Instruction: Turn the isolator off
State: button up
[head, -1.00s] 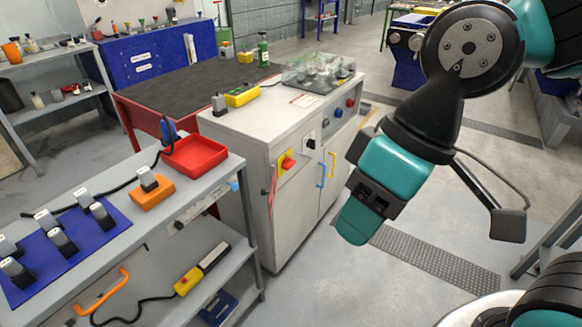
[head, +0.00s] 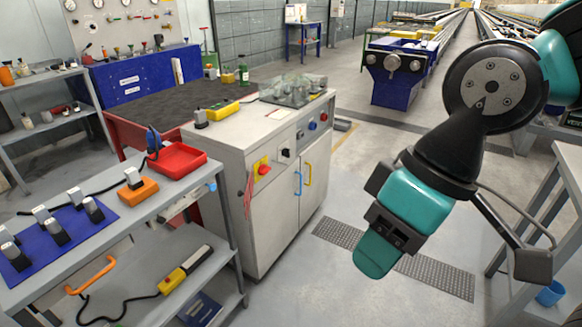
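The knob's exact angle is too small to read. A red cord or tag hangs beside it at the left. My gripper (head: 378,252) is in front of the cabinet at the right, well apart from the isolator and pointing down. I see no object in it. Its fingers are seen edge-on, so its opening does not show.
A black switch (head: 285,153) and blue and yellow door handles (head: 308,175) are on the cabinet. A grey trolley (head: 165,205) with a red tray (head: 178,160) stands close at the left. The floor (head: 300,290) before the cabinet is clear. A grey table stands at the right.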

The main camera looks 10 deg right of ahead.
aim_at(263, 170)
jog(key=z, duration=0.3)
jog(key=i, duration=1.05)
jog(key=u, duration=0.15)
